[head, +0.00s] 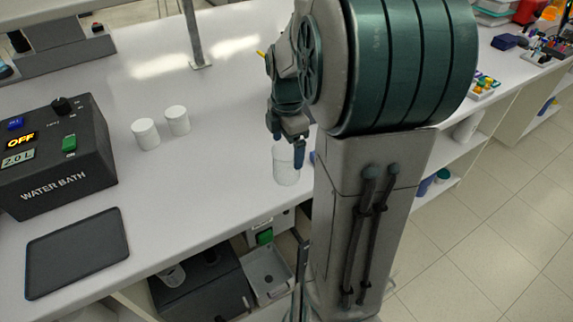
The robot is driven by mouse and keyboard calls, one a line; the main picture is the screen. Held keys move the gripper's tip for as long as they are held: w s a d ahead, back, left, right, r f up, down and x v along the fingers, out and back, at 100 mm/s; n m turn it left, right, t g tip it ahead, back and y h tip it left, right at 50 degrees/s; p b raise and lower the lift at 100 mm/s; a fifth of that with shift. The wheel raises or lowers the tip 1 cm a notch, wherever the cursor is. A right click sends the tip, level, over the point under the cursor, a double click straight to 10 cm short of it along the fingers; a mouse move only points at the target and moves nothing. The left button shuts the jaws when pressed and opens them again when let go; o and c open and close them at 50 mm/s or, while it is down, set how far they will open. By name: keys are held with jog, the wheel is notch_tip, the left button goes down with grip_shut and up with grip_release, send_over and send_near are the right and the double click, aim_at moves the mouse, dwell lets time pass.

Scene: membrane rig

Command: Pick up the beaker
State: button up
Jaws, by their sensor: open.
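A clear, pale beaker (284,168) stands upright on the white bench near its front edge, just left of my arm's column in the head view. My gripper (299,154) is over the beaker's right side, with a dark finger pointing down across the beaker's upper right in the picture. The jaws are open. Part of the gripper is hidden behind my arm. I cannot tell whether a finger is inside the beaker, in front of it or touching it.
Two white lidded jars (161,126) stand on the bench to the left. A dark water bath (52,158) and a black flat tablet (77,252) are farther left. A metal post (194,35) rises behind. The bench between jars and beaker is clear.

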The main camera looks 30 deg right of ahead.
aim_at(287, 156)
notch_tip(287, 156, down, 4)
jog(key=shift+s+a+f, duration=0.1)
jog(key=shift+a, duration=0.05)
jog(key=c, duration=1.1)
jog(key=shift+r, duration=0.2)
